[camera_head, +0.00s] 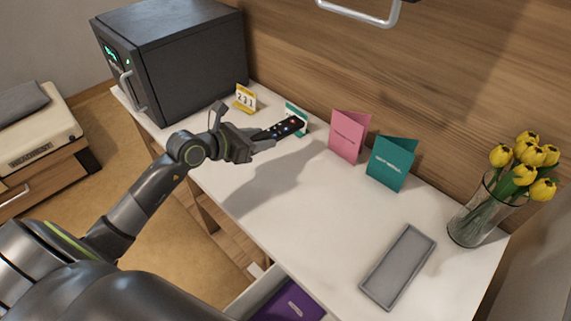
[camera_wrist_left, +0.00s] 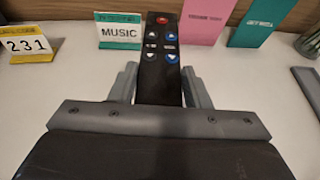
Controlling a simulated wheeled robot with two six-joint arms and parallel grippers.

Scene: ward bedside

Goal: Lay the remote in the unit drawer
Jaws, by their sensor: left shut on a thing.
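The black remote (camera_head: 281,130) with red and blue buttons is held in my left gripper (camera_head: 262,141), above the white unit top. In the left wrist view the remote (camera_wrist_left: 160,62) points away between the two grey fingers (camera_wrist_left: 160,88), which are shut on its sides. The unit drawer (camera_head: 262,294) shows open at the bottom of the head view, below the front edge of the top, with a purple item (camera_head: 290,303) inside. My left gripper is well above and away from the drawer. My right gripper is not in view.
A dark safe-like box (camera_head: 180,58) stands at the back left. A yellow number card (camera_head: 246,98), a MUSIC card (camera_wrist_left: 119,30), a pink card (camera_head: 348,137) and a teal card (camera_head: 391,163) stand along the back. A grey tray (camera_head: 372,287) and a tulip vase (camera_head: 470,226) are at right. The middle is clear.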

